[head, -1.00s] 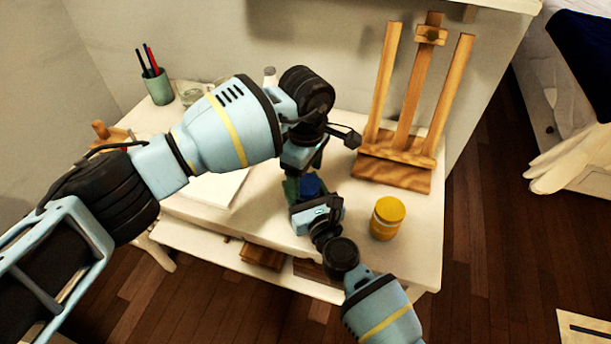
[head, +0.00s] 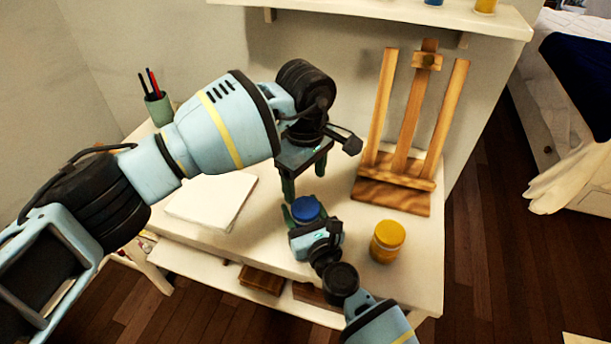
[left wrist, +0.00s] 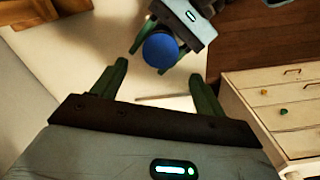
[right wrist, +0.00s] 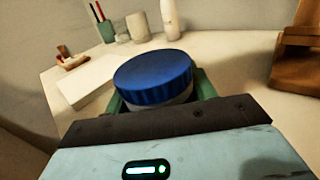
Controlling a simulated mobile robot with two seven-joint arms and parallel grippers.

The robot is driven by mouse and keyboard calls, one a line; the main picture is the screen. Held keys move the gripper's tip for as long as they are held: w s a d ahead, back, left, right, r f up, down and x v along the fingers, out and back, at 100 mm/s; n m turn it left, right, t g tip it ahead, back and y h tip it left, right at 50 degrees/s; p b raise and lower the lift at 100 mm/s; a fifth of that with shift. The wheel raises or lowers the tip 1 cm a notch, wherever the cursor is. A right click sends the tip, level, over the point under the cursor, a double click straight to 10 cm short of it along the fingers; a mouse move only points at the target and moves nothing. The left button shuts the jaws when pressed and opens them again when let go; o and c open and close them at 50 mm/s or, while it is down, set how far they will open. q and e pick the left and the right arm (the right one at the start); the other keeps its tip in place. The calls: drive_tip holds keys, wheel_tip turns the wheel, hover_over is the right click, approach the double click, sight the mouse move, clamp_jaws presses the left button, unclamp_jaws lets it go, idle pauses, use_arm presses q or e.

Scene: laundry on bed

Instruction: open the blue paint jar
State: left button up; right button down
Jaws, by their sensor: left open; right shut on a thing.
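The blue paint jar (head: 306,209) stands on the white table with its blue lid on top; it also shows in the right wrist view (right wrist: 154,80) and from above in the left wrist view (left wrist: 160,50). My right gripper (head: 304,222) is shut around the jar's body below the lid, from the front. My left gripper (head: 304,182) is open and empty, pointing down just behind and above the jar. In the left wrist view its two fingers (left wrist: 156,85) are apart, with the lid beyond them and not between them.
A yellow paint jar (head: 387,241) stands right of the blue jar. A wooden easel (head: 393,197) stands behind it. A white pad (head: 211,200) lies at left, with a green pen cup (head: 159,108) at the back left. A shelf (head: 390,10) is above on the wall.

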sight(306, 207)
use_arm(q)
wheel_tip(306, 207, down, 7)
drive_tip(key=shift+f, duration=0.15)
idle(0.4)
drive_tip(key=c, duration=1)
drive_tip(key=shift+n, duration=1.6)
drive_tip(key=o, duration=1.1)
